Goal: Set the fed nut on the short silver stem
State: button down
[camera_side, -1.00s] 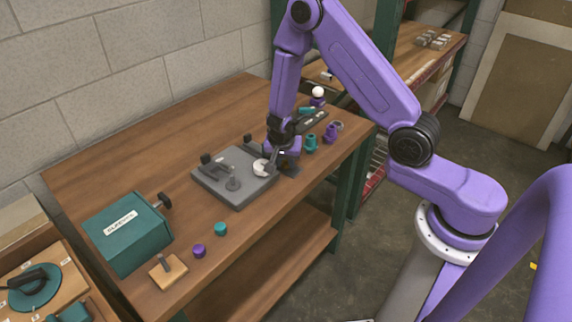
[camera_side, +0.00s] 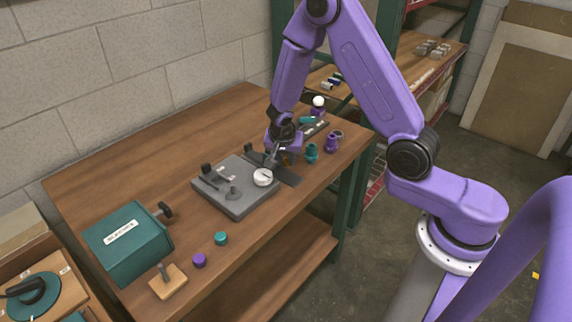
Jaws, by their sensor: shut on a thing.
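My gripper (camera_side: 271,163) is at the back right of a grey fixture plate (camera_side: 240,205), pointing down beside a white round piece (camera_side: 263,177) on the plate. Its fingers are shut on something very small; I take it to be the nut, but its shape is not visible. A short grey post (camera_side: 233,192) stands near the middle of the plate. I cannot tell whether this is the short silver stem, or whether the fingertips touch the white piece.
A dark strip (camera_side: 286,175) lies right of the plate. Teal (camera_side: 311,153) and purple (camera_side: 331,142) parts stand behind it. A teal box (camera_side: 128,243), a wooden block (camera_side: 168,282) and small purple (camera_side: 199,260) and teal (camera_side: 221,238) caps are in front. The table's left back is clear.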

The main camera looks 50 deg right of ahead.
notch_tip(320, 180, up, 5)
jog(key=shift+w+a+r, duration=0.1)
jog(key=shift+r, duration=0.05)
jog(key=w+a, duration=0.1)
jog(key=a, duration=0.1)
jog(key=w+a+r, duration=0.1)
jog(key=a, duration=0.2)
jog(key=w+a, duration=0.1)
jog(key=a, duration=0.2)
jog(key=shift+a+r, duration=0.15)
jog(key=shift+r, duration=0.05)
send_over(232, 187)
jog(key=shift+s+a+f, duration=0.1)
jog(key=shift+a+f, duration=0.05)
jog(key=shift+f, duration=0.9)
jog(key=shift+a+f, duration=0.1)
jog(key=shift+f, duration=0.9)
jog(key=shift+f, duration=1.85)
dwell(1.3)
jog(key=c, duration=0.8)
grip_release()
